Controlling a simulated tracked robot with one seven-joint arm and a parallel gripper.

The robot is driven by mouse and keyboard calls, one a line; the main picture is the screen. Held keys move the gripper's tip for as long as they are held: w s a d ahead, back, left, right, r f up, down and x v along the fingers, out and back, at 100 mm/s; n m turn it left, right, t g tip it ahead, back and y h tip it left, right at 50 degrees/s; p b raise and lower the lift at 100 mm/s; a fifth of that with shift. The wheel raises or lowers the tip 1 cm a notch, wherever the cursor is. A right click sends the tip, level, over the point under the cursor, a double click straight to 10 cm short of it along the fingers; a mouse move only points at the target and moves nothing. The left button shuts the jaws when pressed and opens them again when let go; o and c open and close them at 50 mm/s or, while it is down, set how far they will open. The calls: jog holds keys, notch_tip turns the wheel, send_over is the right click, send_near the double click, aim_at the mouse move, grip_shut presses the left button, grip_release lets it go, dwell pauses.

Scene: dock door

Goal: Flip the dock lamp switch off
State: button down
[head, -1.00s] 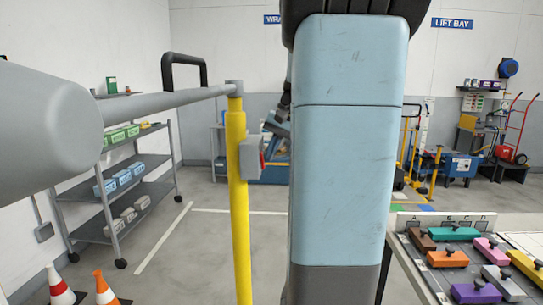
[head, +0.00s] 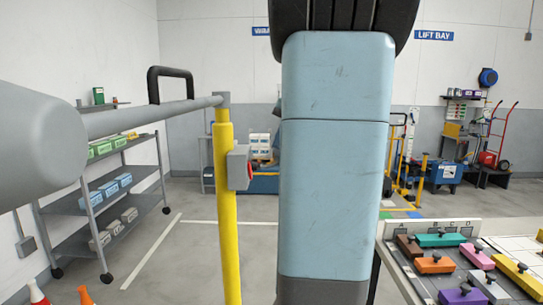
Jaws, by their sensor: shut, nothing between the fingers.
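No switch can be identified for certain as the dock lamp switch. A grey box with a red part (head: 239,168) is fixed to the side of a yellow post (head: 225,200), left of my arm. A smaller grey box (head: 26,246) sits on the left wall below a conduit, too small to read. My large blue arm link fills the middle of the head view and hides what is behind it. My gripper does not show in this view.
A grey bar (head: 150,115) with a black handle (head: 170,72) runs left from the post. Behind it stands a shelf rack (head: 100,190). Orange cones (head: 84,296) are at bottom left. A bench (head: 405,275) with coloured blocks stands right. Open floor (head: 190,260) lies left of the post.

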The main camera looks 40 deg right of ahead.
aim_at(250, 171)
jog(key=shift+v, duration=1.8)
jog(key=shift+a+f, duration=0.15)
jog(key=shift+s+f+h, duration=0.15)
jog(key=shift+f+h, duration=0.15)
jog(key=shift+f, duration=0.1)
jog(key=shift+f+g, duration=0.15)
jog(key=shift+g, duration=0.15)
jog(key=shift+w+a+f, duration=0.75)
jog(key=shift+a+f, duration=0.15)
jog(key=shift+f, duration=0.75)
jog(key=shift+w+a+f, duration=0.75)
jog(key=shift+a+f, duration=0.15)
jog(key=shift+f, duration=0.7)
jog(key=shift+w+a+f, duration=0.75)
jog(key=shift+a+f, duration=0.15)
jog(key=shift+f, duration=0.75)
